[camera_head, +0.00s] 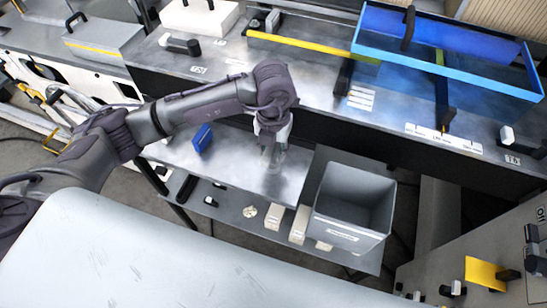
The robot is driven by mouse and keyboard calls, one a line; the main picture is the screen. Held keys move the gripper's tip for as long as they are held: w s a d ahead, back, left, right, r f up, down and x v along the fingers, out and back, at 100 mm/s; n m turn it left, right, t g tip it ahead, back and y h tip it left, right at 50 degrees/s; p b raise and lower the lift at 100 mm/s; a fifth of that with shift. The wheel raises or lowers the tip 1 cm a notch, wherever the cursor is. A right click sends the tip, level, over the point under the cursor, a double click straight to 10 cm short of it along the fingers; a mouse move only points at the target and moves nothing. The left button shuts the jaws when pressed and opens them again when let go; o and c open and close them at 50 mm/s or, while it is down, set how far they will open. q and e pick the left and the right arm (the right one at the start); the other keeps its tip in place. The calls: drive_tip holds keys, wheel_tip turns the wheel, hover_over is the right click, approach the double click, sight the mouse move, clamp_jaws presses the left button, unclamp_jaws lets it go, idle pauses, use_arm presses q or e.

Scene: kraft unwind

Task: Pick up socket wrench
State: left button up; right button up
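My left arm comes in from the left, and my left gripper (271,157) points down over the right part of a small grey metal table (235,172). Its fingertips are small and blurred against the tabletop, so I cannot tell whether they are open or shut. I cannot make out a socket wrench for certain; it may be hidden under or behind the gripper. A blue block-like object (203,138) lies on the table to the left of the gripper, apart from it. My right gripper is not in view.
A grey open bin (352,208) stands right of the table. A lower shelf holds a dark elongated object (186,190), a round pale disc (249,212) and pale boxes (300,224). Behind is a long dark machine with a blue frame (450,72) and yellow bar (312,47).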

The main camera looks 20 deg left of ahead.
use_arm(q)
clamp_jaws()
drive_tip(key=shift+r, duration=0.15)
